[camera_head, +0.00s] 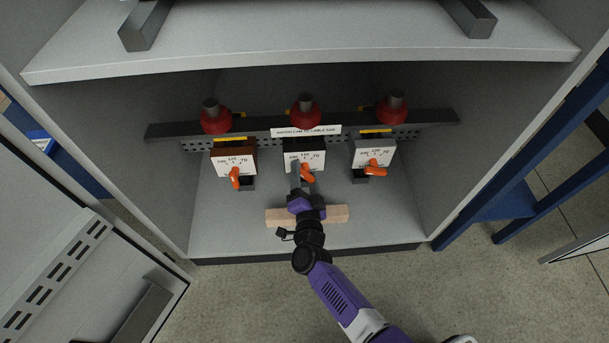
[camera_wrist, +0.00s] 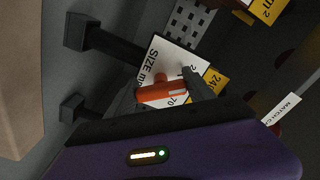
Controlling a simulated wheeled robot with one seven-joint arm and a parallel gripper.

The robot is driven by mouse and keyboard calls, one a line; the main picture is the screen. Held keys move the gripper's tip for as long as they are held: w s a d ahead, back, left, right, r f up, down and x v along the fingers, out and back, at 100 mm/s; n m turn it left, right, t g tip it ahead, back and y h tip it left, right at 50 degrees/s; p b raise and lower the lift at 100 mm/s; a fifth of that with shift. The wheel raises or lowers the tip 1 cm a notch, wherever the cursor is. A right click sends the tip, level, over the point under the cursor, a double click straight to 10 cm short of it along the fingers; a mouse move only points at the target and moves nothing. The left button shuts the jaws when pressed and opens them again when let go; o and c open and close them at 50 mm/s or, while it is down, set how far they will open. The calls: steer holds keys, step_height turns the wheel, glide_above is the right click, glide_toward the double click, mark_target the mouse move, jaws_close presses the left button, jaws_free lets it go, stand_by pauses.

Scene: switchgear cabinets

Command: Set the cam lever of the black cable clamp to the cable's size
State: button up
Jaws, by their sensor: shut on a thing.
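The black cable clamp (camera_head: 303,146) is the middle one of three on the rail, with a white size plate marked 120 and 70 among its figures. Its orange cam lever (camera_head: 307,175) sits low on the plate's front, and in the wrist view the lever (camera_wrist: 162,93) lies across the plate near the 70. My gripper (camera_head: 299,172) is at this lever, shut on it; its dark fingers partly cover the lever and plate. A yellow tag (camera_wrist: 211,80) beside the plate in the wrist view starts with 24; the rest is hidden. The lever's exact setting is hard to read.
A brown clamp (camera_head: 234,158) stands left and a grey clamp (camera_head: 373,152) right, each with an orange lever. A wooden block (camera_head: 336,213) lies on the cabinet floor under my wrist. Cabinet walls close both sides, and a shelf (camera_head: 300,52) overhangs.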

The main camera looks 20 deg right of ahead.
mark_target(305, 179)
steer(key=shift+m, duration=0.3)
steer(key=o, duration=1.4)
steer(key=p+v, duration=0.3)
steer(key=v, duration=0.3)
steer(key=shift+s+a+r, duration=0.1)
steer(key=shift+s, duration=0.25)
steer(key=shift+s+a+p, duration=0.2)
steer(key=shift+s+p, duration=0.15)
steer(key=shift+s, duration=0.2)
